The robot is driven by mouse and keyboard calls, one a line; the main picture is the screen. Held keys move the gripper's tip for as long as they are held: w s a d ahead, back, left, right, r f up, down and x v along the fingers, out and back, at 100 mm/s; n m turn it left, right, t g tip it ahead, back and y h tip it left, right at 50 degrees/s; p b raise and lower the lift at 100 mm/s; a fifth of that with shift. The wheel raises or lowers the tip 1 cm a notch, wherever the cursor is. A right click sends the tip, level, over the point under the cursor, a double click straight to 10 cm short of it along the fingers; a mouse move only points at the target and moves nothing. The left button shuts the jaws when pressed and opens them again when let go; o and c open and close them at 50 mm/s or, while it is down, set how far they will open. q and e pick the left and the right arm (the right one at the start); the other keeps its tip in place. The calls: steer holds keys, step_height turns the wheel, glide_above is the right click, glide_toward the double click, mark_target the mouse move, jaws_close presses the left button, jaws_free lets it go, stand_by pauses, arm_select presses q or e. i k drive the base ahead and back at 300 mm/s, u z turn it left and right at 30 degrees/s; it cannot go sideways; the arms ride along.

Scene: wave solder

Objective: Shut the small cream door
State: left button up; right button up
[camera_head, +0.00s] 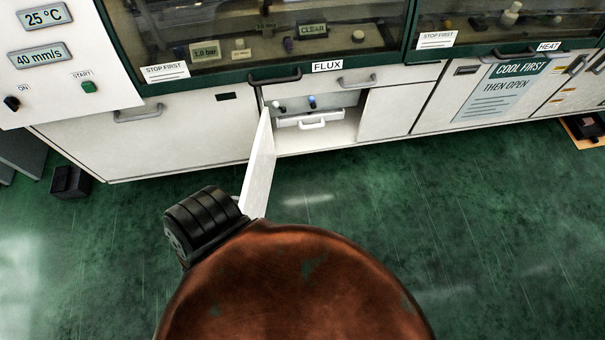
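The small cream door (259,168) stands open below the FLUX label. It is attached at the left side of its opening and swings out toward me, seen nearly edge-on. Its lower end reaches close to my own body at the bottom of the view, and I cannot tell whether they touch. Neither of my grippers shows in the head view.
Cream cabinet panels run along both sides of the opening, with a handle (139,114) on the left panel. A dark box (70,182) sits on the floor at left. A tray (588,129) lies at far right. The green floor (440,220) at right is clear.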

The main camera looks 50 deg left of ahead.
mark_target(253, 198)
steer(key=z, duration=1.05)
steer(key=k, duration=2.4)
steer(key=u, duration=1.45)
steer(key=i, duration=1)
steer(key=u, duration=0.05)
